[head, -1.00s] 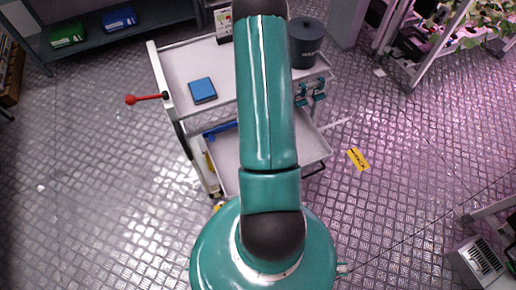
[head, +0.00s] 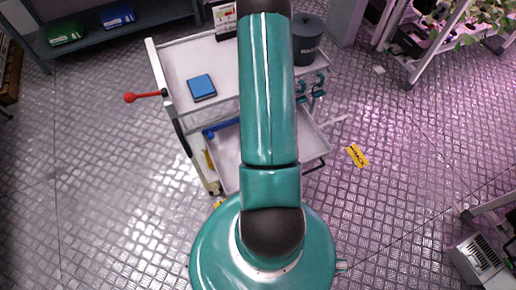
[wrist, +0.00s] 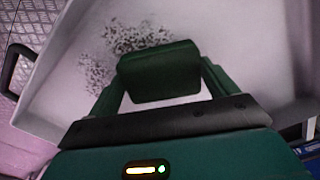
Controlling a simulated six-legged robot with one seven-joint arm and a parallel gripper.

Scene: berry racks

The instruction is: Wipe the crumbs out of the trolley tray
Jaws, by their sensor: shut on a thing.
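The trolley tray (wrist: 235,40) is a pale shallow tray that fills most of the wrist view. Dark crumbs (wrist: 135,38) lie scattered on its floor, mostly beyond and to the left of my gripper, with fainter specks around. My gripper (wrist: 160,82) is shut on a dark green block (wrist: 158,70), which is over the tray floor beside the crumbs. I cannot tell whether the block touches the floor. In the head view the lower tray (head: 228,150) of the trolley shows on both sides of my arm, which hides the gripper and crumbs.
The upper tray (head: 180,62) carries a blue box (head: 201,87) and a dark grey pot (head: 307,40). A blue object (head: 218,128) lies at the lower tray's back left. A red-knobbed handle (head: 130,97) sticks out left. The floor around is largely clear.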

